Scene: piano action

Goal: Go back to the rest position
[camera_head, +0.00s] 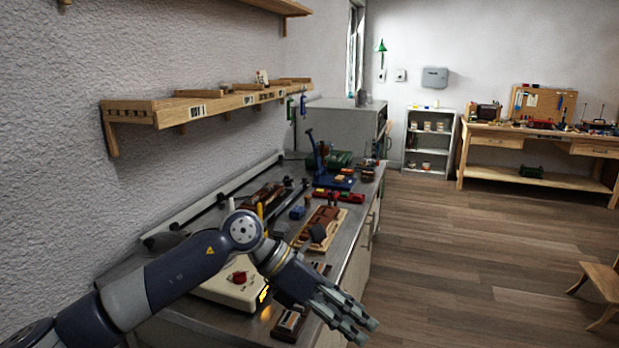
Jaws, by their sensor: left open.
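My left gripper (346,317) is at the end of my left arm, which comes in from the lower left. It is open, with nothing seen between its fingers. It hangs over the front right edge of the metal workbench (352,262). A cream device with a red knob (238,278) stands on the bench just left of the gripper, partly behind my arm. A brown wooden piece (321,222) lies on a pale board farther along the bench. My right gripper does not show.
A wooden wall shelf (232,99) runs above the bench. A blue tool (318,165) and other small items stand toward the bench's far end. A white shelf unit (428,143) and a wooden workbench (545,137) stand at the back. The wood floor (470,250) to the right is clear, with a stool (603,280) at the edge.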

